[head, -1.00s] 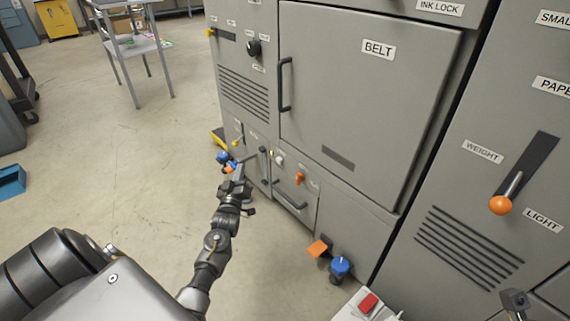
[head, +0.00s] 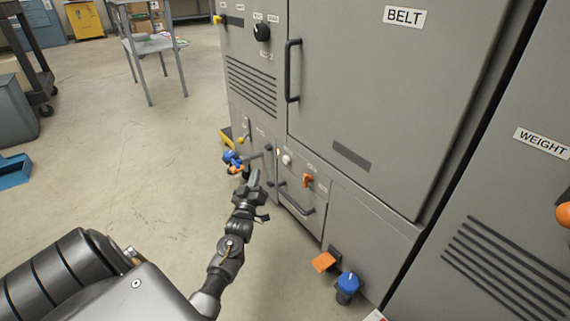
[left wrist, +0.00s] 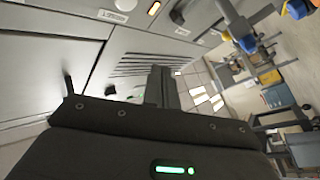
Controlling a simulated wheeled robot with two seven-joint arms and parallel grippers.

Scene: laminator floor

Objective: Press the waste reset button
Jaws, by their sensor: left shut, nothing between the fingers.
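The lower panel of the grey machine carries several small controls, and their labels are too small to read in the head view. I cannot tell which control is the waste reset button. My left gripper (head: 254,178) is shut and empty, in front of the machine's lower left part, beside a grey lever handle (head: 258,155). In the left wrist view my left fingers (left wrist: 161,85) point along a panel. A small lit orange button (left wrist: 154,8) shows at the top there.
A drawer handle (head: 296,202) is right of the gripper. Blue and orange parts (head: 233,160) stand beyond the gripper.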

